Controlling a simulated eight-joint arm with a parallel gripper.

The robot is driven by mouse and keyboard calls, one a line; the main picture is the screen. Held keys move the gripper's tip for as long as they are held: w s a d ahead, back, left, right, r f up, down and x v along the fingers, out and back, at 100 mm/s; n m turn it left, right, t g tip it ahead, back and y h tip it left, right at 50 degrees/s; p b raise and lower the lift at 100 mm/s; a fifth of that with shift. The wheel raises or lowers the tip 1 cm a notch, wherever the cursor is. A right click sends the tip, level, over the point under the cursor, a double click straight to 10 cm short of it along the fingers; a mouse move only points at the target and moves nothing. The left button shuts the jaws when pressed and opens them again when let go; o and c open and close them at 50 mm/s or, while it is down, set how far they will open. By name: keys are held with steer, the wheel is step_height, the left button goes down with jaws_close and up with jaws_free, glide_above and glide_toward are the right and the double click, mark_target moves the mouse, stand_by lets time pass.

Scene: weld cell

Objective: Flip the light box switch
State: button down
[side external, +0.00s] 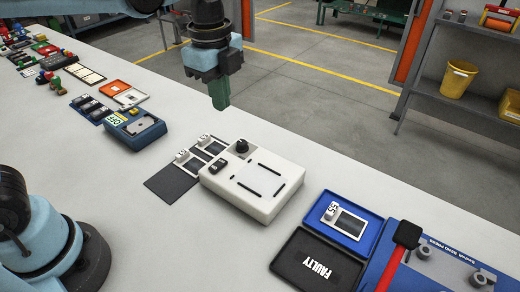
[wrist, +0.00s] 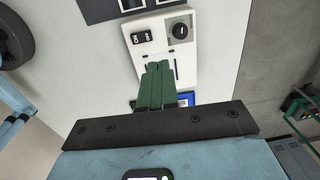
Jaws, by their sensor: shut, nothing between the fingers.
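The light box (side external: 230,190) is a white box with a pale square panel on top, lying on the grey table. Its black rocker switch (side external: 217,165) is on the near left end of the top, beside a round black dial (side external: 242,147). In the wrist view, the light box (wrist: 187,58) is above the fingertips, with the switch (wrist: 142,37) left of the dial (wrist: 180,30). My gripper (side external: 221,104) points down, above and behind the box, apart from it. Its green fingers (wrist: 158,70) are shut together and empty; they hide part of the box in the wrist view.
A dark mat (side external: 172,185) and small film cards (side external: 208,146) lie left of the box. A blue device (side external: 140,133) sits farther left.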

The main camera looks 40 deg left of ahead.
mark_target(212, 169)
steer(key=c, duration=1.5)
jaws_free()
steer(key=shift+r, duration=0.35)
steer(key=o, duration=0.5)
steer(key=n, duration=0.2)
steer(key=shift+s+f+n, duration=0.1)
steer(key=shift+s+n, duration=0.25)
steer(key=shift+n, duration=0.05)
steer(key=shift+o, duration=0.2)
steer(key=n, duration=0.3)
steer(key=s+n, duration=0.1)
steer(key=shift+s+f, duration=0.1)
steer(key=shift+f, duration=0.2)
steer(key=shift+s+f+n+g, duration=0.1)
steer(key=shift+s+f+n, duration=0.35)
steer(key=shift+f+n, duration=1.6)
steer(key=shift+s+f+n+g, duration=0.1)
steer(key=shift+s+f+n, duration=0.4)
steer(key=shift+f+n, duration=1.6)
steer(key=shift+s+f+n+g, duration=0.1)
steer(key=shift+s+f+n, duration=0.35)
steer(key=shift+f+n, duration=1.6)
steer(key=shift+f+m, duration=0.55)
steer(key=shift+m, duration=0.05)
steer(key=shift+c, duration=0.2)
